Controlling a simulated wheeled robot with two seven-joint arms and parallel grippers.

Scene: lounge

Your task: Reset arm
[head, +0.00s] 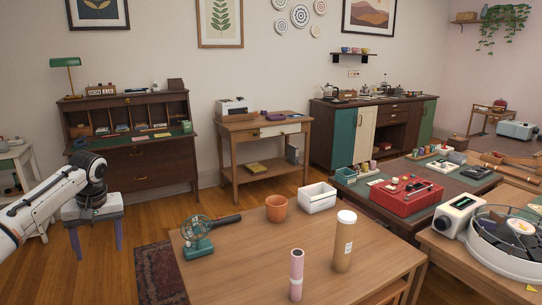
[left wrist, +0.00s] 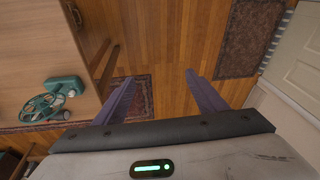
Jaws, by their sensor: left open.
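My left arm (head: 40,205) comes in from the left in the head view. My left gripper (head: 96,250) hangs pointing down over the wooden floor, left of the near table. Its two purple fingers are spread apart with nothing between them. In the left wrist view the open gripper (left wrist: 167,76) shows floor boards and part of a rug between and beyond its fingers. My right gripper is in neither view.
The near wooden table (head: 240,270) holds a green fan (head: 197,238), a terracotta pot (head: 276,208), a white bin (head: 317,198), a pink bottle (head: 296,275) and a tan cylinder (head: 344,242). A dark desk (head: 140,165) stands behind my left gripper. Floor around the gripper is clear.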

